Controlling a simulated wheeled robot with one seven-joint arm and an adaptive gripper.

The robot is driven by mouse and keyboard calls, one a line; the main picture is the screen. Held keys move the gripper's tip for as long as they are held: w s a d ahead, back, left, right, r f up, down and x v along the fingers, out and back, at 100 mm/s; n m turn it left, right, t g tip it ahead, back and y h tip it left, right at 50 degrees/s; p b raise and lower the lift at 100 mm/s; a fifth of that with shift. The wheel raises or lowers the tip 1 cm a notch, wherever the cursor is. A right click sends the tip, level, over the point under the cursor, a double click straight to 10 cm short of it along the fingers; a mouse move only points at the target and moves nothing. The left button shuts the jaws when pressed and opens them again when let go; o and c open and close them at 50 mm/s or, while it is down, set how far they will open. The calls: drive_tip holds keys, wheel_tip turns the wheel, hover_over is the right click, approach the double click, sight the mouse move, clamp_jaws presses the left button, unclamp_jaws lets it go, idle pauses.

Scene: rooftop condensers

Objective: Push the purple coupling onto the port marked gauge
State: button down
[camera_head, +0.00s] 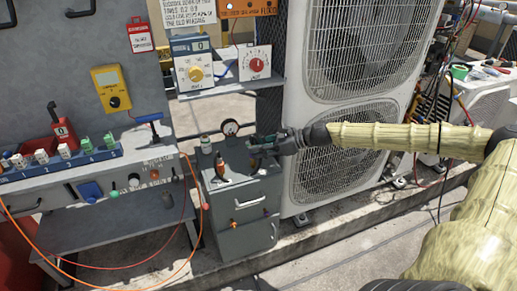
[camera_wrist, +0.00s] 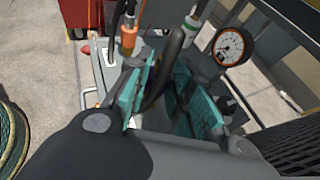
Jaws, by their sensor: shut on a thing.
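My gripper (camera_head: 265,144) is above the back right of the grey cabinet top. In the wrist view its teal finger pads (camera_wrist: 170,107) stand on either side of a dark curved hose (camera_wrist: 168,65), which it is shut on. The port marked gauge cannot be made out. A round dial gauge (camera_head: 230,127) stands at the cabinet's back, also in the wrist view (camera_wrist: 232,46), just beyond the fingers to the right.
The grey cabinet (camera_head: 243,222) holds an orange-collared fitting (camera_head: 220,167) and a white-and-green one (camera_head: 206,145); the wrist view shows both close to the fingers. A condenser (camera_head: 345,150) stands right of the cabinet. A workbench (camera_head: 130,172) with an orange hose (camera_head: 100,267) is left.

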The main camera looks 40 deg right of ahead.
drive_tip(key=shift+f+b, duration=0.55)
drive_tip(key=shift+f, duration=0.65)
idle(1.9)
drive_tip(key=c, duration=1.2)
unclamp_jaws()
drive_tip(key=shift+o, duration=0.2)
wheel_tip(320, 180, up, 8)
drive_tip(key=p, duration=0.9)
drive_tip(key=shift+f, duration=0.25)
